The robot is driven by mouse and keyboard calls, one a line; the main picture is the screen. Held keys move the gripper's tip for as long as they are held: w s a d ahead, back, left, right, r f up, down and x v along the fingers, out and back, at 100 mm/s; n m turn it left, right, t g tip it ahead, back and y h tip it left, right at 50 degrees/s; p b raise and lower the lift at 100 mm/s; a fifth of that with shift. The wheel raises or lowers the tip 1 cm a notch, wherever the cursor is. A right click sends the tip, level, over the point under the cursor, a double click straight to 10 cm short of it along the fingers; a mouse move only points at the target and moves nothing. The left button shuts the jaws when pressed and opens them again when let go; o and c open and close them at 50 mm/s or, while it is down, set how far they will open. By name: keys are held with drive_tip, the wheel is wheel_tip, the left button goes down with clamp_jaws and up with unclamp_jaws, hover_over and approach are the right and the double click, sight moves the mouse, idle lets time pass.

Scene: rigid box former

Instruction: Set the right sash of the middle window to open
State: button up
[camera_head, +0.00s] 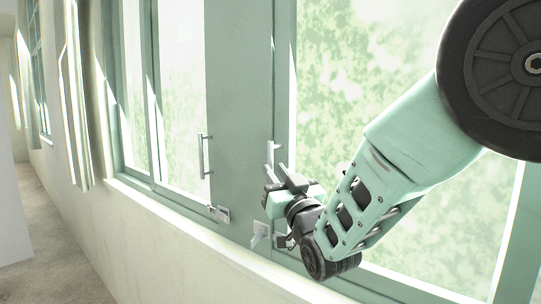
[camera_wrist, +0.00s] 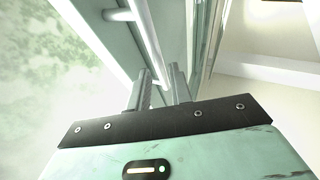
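A light vertical bar handle (camera_head: 272,152) stands on the green sash frame left of the large right-hand pane (camera_head: 335,90). My gripper (camera_head: 270,178) is at the lower part of this handle, reaching in from the right. In the wrist view, the bar handle (camera_wrist: 146,32) runs down between the two fingers of my gripper (camera_wrist: 160,92). The fingers are close to it on both sides; I cannot tell whether they press on it. The handle's lower end is hidden by the gripper.
Another bar handle (camera_head: 205,156) is on the sash to the left, across a wide green post (camera_head: 238,110). Small latches sit low on the frames, one at left (camera_head: 219,213) and one below my gripper (camera_head: 260,236). A pale sill (camera_head: 180,222) runs underneath. A curtain (camera_head: 75,100) hangs farther left.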

sight(272, 166)
drive_tip(key=shift+p+x, duration=0.5)
drive_tip(key=shift+x, duration=1.4)
clamp_jaws()
